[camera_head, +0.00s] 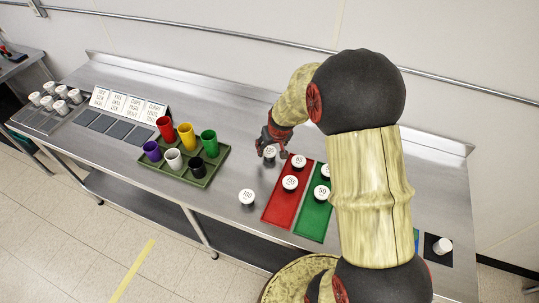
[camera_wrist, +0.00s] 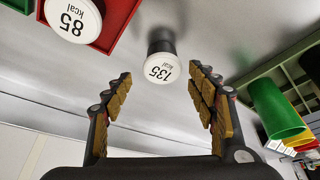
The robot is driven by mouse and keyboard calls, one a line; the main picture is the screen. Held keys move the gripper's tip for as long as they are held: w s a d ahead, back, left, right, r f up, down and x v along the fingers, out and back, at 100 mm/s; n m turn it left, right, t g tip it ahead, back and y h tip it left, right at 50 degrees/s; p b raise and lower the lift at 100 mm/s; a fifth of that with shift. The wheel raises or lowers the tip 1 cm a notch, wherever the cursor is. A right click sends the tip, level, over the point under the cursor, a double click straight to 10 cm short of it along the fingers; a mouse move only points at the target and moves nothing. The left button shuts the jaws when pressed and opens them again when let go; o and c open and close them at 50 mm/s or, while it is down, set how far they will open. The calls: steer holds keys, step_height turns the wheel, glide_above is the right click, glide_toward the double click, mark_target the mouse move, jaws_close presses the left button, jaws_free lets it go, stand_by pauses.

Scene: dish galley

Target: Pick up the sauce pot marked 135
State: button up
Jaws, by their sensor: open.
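The sauce pot marked 135 (camera_head: 270,152) has a white lid and a dark body. It stands on the steel counter just left of the red tray's far end. In the wrist view the 135 pot (camera_wrist: 162,68) lies ahead, between the lines of my two fingers. My gripper (camera_head: 272,144) is right at the pot in the head view. In the wrist view my gripper (camera_wrist: 164,100) is open, its padded fingers on either side with a gap to the pot. Nothing is held.
The red tray (camera_head: 274,213) holds pots, including the 85 pot (camera_wrist: 73,18). A green tray (camera_head: 311,225) with pots lies right of it. Pot 100 (camera_head: 247,196) stands nearer the front. A green rack (camera_head: 217,162) of coloured cups is left; one green cup (camera_wrist: 275,108) shows close by.

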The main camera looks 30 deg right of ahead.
mark_target(269, 151)
steer(key=x, duration=0.4)
steer(key=shift+a+f+b, duration=0.15)
steer(key=shift+b, duration=0.15)
steer(key=shift+c, duration=1.2)
steer(key=c, duration=0.9)
